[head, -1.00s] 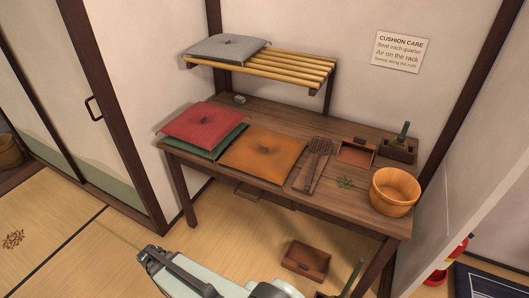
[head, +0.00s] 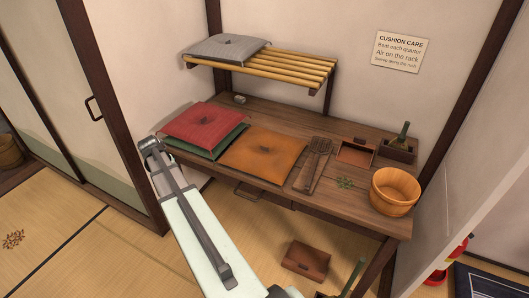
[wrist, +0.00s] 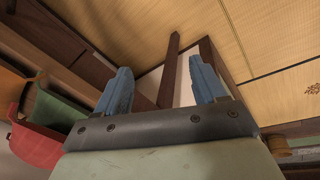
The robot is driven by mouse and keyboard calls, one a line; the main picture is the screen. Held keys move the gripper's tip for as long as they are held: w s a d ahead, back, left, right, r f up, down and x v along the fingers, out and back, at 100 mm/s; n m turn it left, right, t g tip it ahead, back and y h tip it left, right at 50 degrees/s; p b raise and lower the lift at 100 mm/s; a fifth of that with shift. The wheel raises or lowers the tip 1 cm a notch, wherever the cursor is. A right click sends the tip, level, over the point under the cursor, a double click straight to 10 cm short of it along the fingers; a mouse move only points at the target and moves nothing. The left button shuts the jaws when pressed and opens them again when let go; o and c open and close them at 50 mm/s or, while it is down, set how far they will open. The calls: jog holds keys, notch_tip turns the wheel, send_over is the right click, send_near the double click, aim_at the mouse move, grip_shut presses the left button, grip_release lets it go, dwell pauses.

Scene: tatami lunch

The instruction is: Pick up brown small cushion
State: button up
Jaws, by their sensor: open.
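The orange-brown cushion (head: 264,155), with a tuft at its centre, lies flat on the wooden table between the stacked cushions and a slatted beater. My arm's end is in front of the table's left end in the head view, left of the brown cushion and close to the stack. In the wrist view my gripper (wrist: 160,90) has two blue fingers spread apart with nothing between them. An orange edge, probably the brown cushion, shows at the left of the wrist view (wrist: 10,92), clear of the fingers.
A red cushion (head: 203,122) lies on a green one (head: 211,148) beside the brown cushion. A grey cushion (head: 226,47) rests on the slatted rack (head: 298,67) above. The beater (head: 314,165) and wooden bucket (head: 395,191) stand to the right. A brown box (head: 306,262) sits on the floor.

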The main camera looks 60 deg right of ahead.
jog(key=d+r, duration=0.6)
jog(key=r, duration=0.1)
notch_tip(320, 180, up, 10)
jog(key=m+y, duration=0.2)
jog(key=m, duration=1)
send_over(264, 143)
jog(key=s+a, duration=0.3)
jog(key=a, duration=0.1)
jog(key=f, duration=1.3)
jog(key=shift+w+a, duration=0.2)
jog(key=shift+a, duration=0.1)
grip_shut()
